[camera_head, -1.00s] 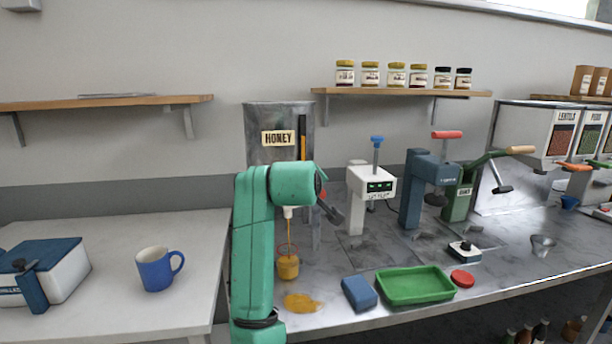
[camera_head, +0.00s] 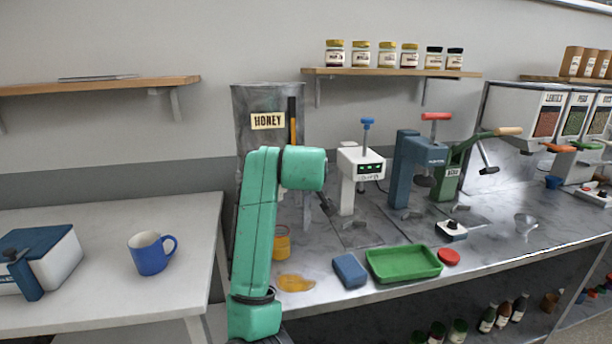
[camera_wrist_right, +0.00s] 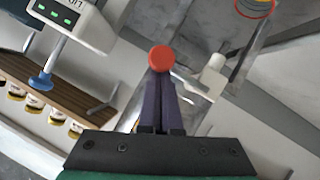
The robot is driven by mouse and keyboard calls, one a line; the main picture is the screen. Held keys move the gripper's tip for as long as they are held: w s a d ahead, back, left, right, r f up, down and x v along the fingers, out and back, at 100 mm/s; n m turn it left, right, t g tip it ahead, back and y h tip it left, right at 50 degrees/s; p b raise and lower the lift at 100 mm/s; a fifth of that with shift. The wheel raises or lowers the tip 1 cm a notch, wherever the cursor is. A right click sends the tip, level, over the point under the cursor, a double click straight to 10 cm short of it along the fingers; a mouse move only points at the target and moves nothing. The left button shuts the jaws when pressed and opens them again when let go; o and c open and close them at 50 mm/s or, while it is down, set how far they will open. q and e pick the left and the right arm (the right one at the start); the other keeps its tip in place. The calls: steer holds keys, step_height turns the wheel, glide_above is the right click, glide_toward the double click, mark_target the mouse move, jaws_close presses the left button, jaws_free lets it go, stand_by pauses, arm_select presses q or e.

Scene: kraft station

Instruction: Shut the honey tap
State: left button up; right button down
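The grey honey tank (camera_head: 268,100) stands at the back of the counter, marked HONEY. A honey-coloured jar (camera_head: 282,243) sits below it, partly behind my green right arm, which hides the tap in the head view. In the right wrist view the tap's red knob (camera_wrist_right: 161,58) lies at the tips of my right gripper (camera_wrist_right: 160,75). Its purple fingers are shut together; I cannot tell whether they hold the knob or only touch it. A white spout (camera_wrist_right: 213,72) and a jar rim (camera_wrist_right: 254,9) show beside it, with no honey stream visible between them. My left gripper is out of view.
A honey puddle (camera_head: 296,283), a blue sponge (camera_head: 350,270), a green tray (camera_head: 404,263) and a red lid (camera_head: 449,257) lie along the front. A white dispenser (camera_head: 360,163) and a blue press (camera_head: 405,170) stand right of the tank. A blue mug (camera_head: 148,254) is on the left table.

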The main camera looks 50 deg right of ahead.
steer(key=w+r+p, duration=0.3)
steer(key=r+p, duration=0.1)
steer(key=p, duration=0.1)
arm_select(q)
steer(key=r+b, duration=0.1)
steer(key=b, duration=0.2)
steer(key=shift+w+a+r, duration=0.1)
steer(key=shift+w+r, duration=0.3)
arm_select(e)
steer(key=a+f+v, duration=0.1)
steer(key=v, duration=0.8)
steer(key=shift+w, duration=0.3)
